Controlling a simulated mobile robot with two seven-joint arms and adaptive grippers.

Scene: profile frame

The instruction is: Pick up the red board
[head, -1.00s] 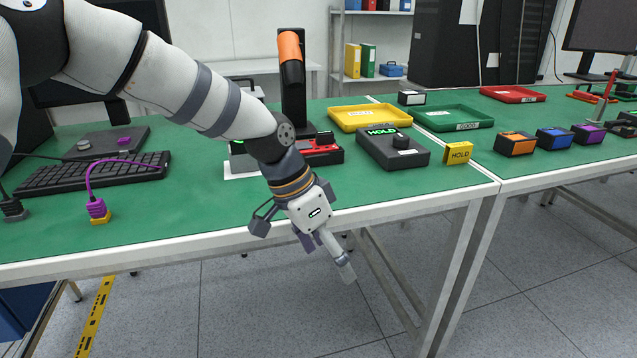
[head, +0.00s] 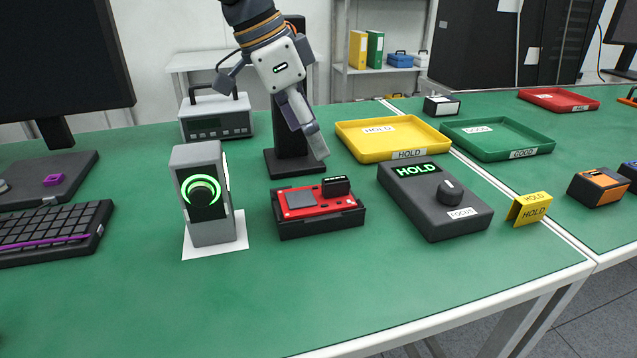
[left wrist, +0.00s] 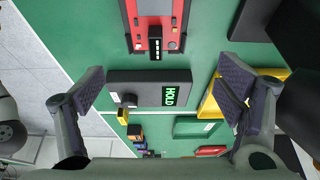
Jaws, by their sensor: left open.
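The red board (head: 300,201) sits on a black holder (head: 322,225) on the green table, in the middle of the head view. It has a grey square and a black block on its top. In the left wrist view the red board (left wrist: 155,12) is cut off at the top edge. My left gripper (head: 311,142) is above and behind the board in the head view, apart from it. In the left wrist view its fingers (left wrist: 162,90) are wide apart with nothing between them in grip. My right gripper is not in view.
A grey device with a green ring (head: 208,195) stands left of the board. The dark HOLD box (head: 437,205) is right of it. A black stand (head: 290,160) is behind. Yellow (head: 360,145) and green (head: 480,150) trays lie at back right. Table in front is clear.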

